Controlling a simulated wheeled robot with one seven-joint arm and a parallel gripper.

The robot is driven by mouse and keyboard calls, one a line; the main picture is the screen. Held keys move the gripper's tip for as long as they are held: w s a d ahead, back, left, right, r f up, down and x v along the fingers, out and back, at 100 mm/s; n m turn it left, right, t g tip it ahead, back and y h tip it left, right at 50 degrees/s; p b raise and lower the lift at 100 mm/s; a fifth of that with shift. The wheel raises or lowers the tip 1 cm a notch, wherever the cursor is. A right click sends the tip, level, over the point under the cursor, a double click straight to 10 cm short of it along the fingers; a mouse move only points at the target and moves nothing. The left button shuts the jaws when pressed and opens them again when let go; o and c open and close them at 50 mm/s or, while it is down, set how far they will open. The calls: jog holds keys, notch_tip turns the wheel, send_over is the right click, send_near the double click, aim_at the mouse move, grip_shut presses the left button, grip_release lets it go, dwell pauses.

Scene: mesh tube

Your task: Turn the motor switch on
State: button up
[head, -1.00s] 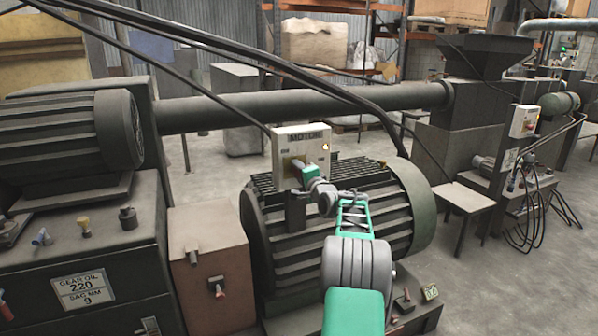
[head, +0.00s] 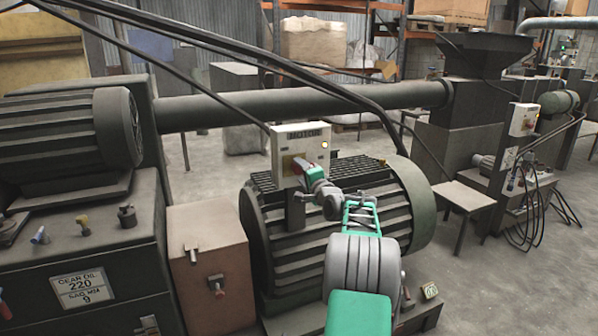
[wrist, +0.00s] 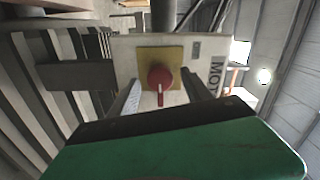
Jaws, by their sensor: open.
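The motor switch is a red knob (wrist: 160,78) with a white mark pointing down in the wrist view, on a yellow plate (wrist: 174,56). It sits on a white box (head: 285,143) lettered MOTOR, seen sideways in the wrist view.
A large ribbed motor (head: 400,215) stands below and behind the switch box. Black cables (head: 345,95) and a thick pipe (head: 215,110) pass above and behind it. A brown box (head: 205,250) with small handles stands at left.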

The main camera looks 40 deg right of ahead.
jog(key=v, duration=0.5)
jog(key=shift+w, duration=0.1)
jog(key=a+n+g+y+p, duration=0.45)
jog(key=a+n, duration=0.45)
jog(key=a, duration=1.7)
jog(key=s+a+f+n+g+p, duration=0.1)
jog(key=s+a+f+n+g, duration=0.15)
jog(key=s+a, duration=0.5)
jog(key=s+a+f+n+g+p, duration=0.2)
jog(key=s+a+n+g, duration=0.2)
jog(key=s+a, duration=0.35)
jog(key=s+a+f+n+g, duration=0.1)
jog(key=s+a+f, duration=0.1)
jog(key=s, duration=0.4)
jog(key=s+a+f+n+g+p, duration=0.1)
jog(key=s+a+f+n+g, duration=0.1)
jog(key=s, duration=0.5)
jog(key=shift+s+a, duration=0.2)
jog(key=shift+a, duration=0.2)
jog(key=shift+n+y, duration=0.25)
